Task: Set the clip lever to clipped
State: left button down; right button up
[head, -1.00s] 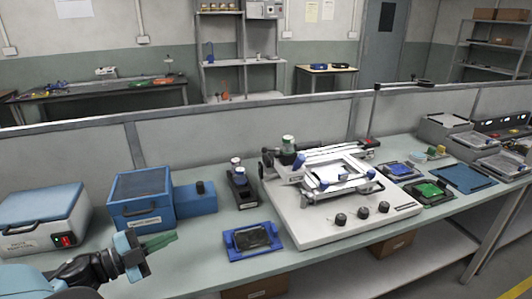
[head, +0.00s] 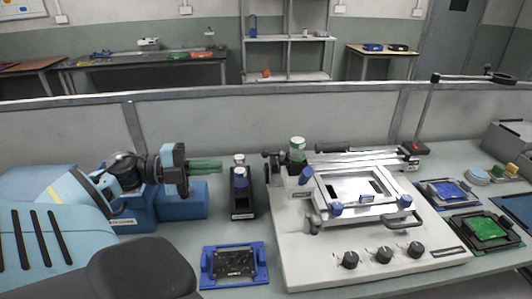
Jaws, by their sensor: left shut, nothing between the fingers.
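A white stencil-printer-like machine (head: 300,262) stands on the bench, with a tilted metal frame (head: 350,186) on top. Blue clamp pieces (head: 336,209) sit at the frame's front edge, and a grey looped handle (head: 402,221) shows at its front right. I cannot tell which of these parts is the clip lever, or its setting. My left gripper (head: 217,166) has green fingers, shut and empty, pointing right. It is left of the machine, in front of the blue box in the picture and apart from the frame. My right gripper is not in view.
A small black stand with bottles (head: 241,200) is just right of my left fingertips. A blue fixture with a dark board (head: 234,263) lies in front. Knobs (head: 384,254) line the machine's front. Blue and green board fixtures (head: 484,230) lie to the right.

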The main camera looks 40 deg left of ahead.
pick_arm(q)
jog(key=w+d+f+b, duration=0.1)
jog(key=w+d, duration=0.2)
jog(key=w, duration=0.7)
jog(key=shift+w+d+b, duration=0.35)
jog(key=shift+d, duration=0.05)
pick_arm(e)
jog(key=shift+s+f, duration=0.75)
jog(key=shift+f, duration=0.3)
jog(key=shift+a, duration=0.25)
